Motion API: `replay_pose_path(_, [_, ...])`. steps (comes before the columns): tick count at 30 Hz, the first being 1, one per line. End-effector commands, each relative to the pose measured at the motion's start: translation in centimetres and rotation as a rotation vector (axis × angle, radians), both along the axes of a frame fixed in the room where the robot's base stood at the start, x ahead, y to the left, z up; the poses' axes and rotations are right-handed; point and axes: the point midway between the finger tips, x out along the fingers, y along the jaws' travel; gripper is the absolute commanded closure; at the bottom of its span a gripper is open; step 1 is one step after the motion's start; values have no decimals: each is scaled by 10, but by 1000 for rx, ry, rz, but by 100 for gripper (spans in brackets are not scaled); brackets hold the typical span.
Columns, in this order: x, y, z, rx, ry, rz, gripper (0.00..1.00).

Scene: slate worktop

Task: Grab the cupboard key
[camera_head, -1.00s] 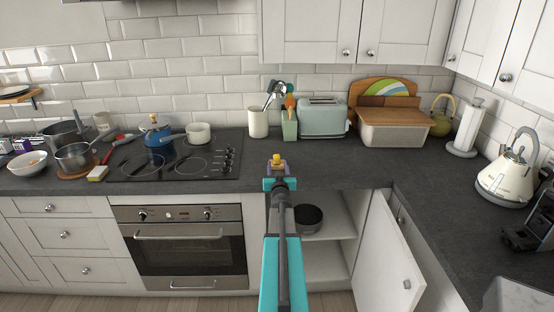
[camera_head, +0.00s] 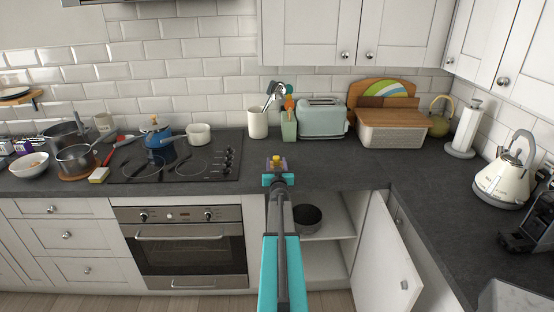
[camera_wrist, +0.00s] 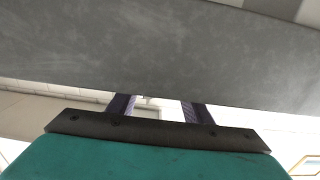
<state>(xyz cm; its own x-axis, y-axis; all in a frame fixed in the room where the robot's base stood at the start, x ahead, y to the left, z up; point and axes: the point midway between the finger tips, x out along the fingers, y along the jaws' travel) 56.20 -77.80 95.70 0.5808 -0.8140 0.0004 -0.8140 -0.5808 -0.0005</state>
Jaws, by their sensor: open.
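I cannot make out a cupboard key for certain in either view. An open white cupboard door (camera_head: 388,262) at the lower right bears a small metal fitting (camera_head: 405,284); it is too small to tell whether it is a knob or a key. My gripper (camera_head: 277,161) points away from the head camera and overlaps the worktop's front edge in that picture. A small yellow spot shows at its fingertips; I cannot tell what it is. In the wrist view, its two dark fingers (camera_wrist: 154,108) stand apart with nothing visible between them.
The slate worktop (camera_head: 330,176) has clear room near its front edge. A black pan (camera_head: 306,216) sits in the open cupboard. A hob (camera_head: 190,165) with pans lies left; a toaster (camera_head: 322,120), bread bin (camera_head: 392,130) and kettle (camera_head: 503,180) stand right.

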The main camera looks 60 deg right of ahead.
Motion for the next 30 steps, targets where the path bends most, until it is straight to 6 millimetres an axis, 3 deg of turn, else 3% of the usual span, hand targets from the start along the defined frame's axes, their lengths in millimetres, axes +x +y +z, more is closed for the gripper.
replay_pose_path(23, [6,-6,0,0,0,1,55])
replay_pose_path(30, [6,-6,0,0,0,1,95])
